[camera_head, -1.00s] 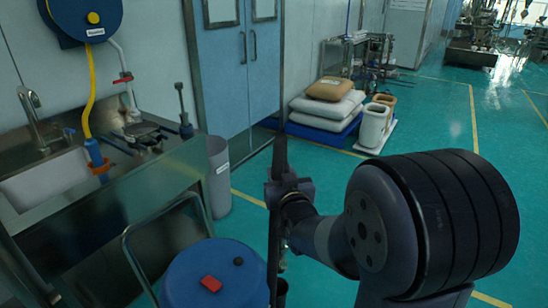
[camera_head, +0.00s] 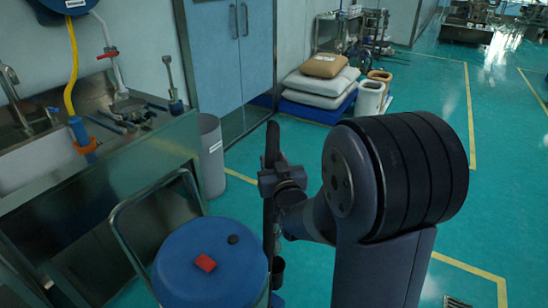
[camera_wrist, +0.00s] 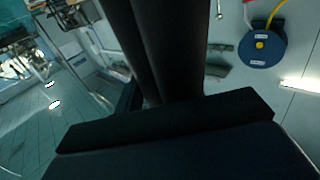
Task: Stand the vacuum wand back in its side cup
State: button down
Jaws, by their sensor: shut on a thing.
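The vacuum wand (camera_head: 271,145) is a dark, slim tube, held nearly upright. My gripper (camera_head: 279,183) is shut on it, with the wand's upper end standing above the jaws. The wand's lower part runs down along the right side of the blue vacuum drum (camera_head: 190,275). A small dark side cup (camera_head: 278,267) shows low at the drum's right side, close to the wand. I cannot tell whether the wand's lower end is inside the cup or beside it. In the wrist view the wand (camera_wrist: 165,45) fills the top middle, above a dark gripper part.
The drum has a red patch on its lid and a metal push handle (camera_head: 120,225) at left. A steel sink counter (camera_head: 150,150) and grey bin (camera_head: 211,160) stand behind it. Sacks (camera_head: 318,85) lie by the blue doors (camera_head: 230,60).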

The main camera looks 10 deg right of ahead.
jog(key=shift+f+b, duration=1)
jog(key=shift+f, duration=1.25)
jog(key=shift+b, duration=0.45)
jog(key=shift+f+b, duration=0.25)
jog(key=shift+b, duration=0.4)
jog(key=shift+f+b, duration=1.25)
jog(key=shift+b, duration=0.2)
jog(key=shift+f+b, duration=1.95)
jog(key=shift+b, duration=0.5)
